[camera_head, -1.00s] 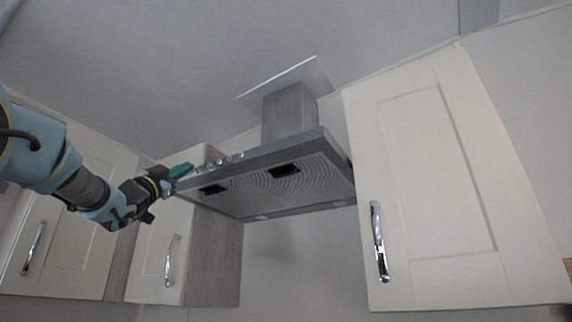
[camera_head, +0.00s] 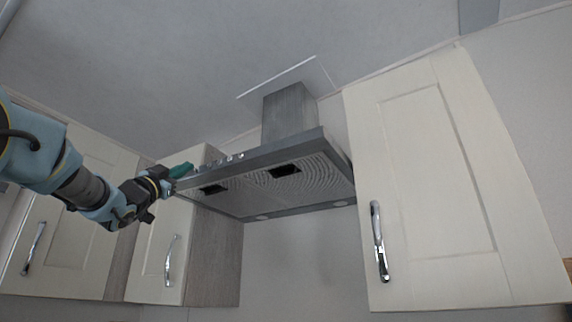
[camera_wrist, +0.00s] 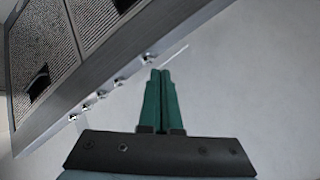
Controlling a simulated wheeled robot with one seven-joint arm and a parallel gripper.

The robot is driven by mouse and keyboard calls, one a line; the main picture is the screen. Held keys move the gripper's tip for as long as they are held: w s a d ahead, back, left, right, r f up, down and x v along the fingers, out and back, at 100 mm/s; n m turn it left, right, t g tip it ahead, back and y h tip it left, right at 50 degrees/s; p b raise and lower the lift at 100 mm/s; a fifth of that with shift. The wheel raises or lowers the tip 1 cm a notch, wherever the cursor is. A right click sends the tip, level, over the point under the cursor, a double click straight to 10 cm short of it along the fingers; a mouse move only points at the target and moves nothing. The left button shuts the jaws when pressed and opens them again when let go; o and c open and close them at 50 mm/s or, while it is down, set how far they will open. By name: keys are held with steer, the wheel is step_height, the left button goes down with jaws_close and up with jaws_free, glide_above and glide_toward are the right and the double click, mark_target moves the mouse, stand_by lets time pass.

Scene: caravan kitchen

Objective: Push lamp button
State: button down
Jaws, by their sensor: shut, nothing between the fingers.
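The range hood (camera_head: 262,172) has a row of small round metal buttons (camera_head: 230,158) along its front edge. In the wrist view the buttons run diagonally along the hood's edge (camera_wrist: 125,65). The end button (camera_wrist: 148,58) is nearest my gripper; I cannot tell which one is the lamp button. My gripper (camera_head: 187,168) has green fingers, shut and empty, at the left end of the hood front. In the wrist view the fingertips (camera_wrist: 160,72) sit just beside the end button in the picture; whether they touch it is unclear.
Cream cabinets with chrome handles flank the hood, on the left (camera_head: 155,235) and right (camera_head: 440,180). The hood's chimney (camera_head: 289,115) rises to the ceiling. The space in front of the hood looks free apart from my arm.

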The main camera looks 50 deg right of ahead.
steer(key=shift+d, duration=0.1)
stand_by(0.5)
steer(key=shift+w+d, duration=0.1)
steer(key=shift+d, duration=0.25)
steer(key=shift+a+b, duration=0.45)
steer(key=shift+a, duration=0.05)
steer(key=a+b, duration=0.1)
steer(key=a, duration=0.2)
steer(key=s+a+b, duration=0.1)
steer(key=a+b, duration=0.1)
steer(key=shift+s+a, duration=0.2)
steer(key=shift+a, duration=0.2)
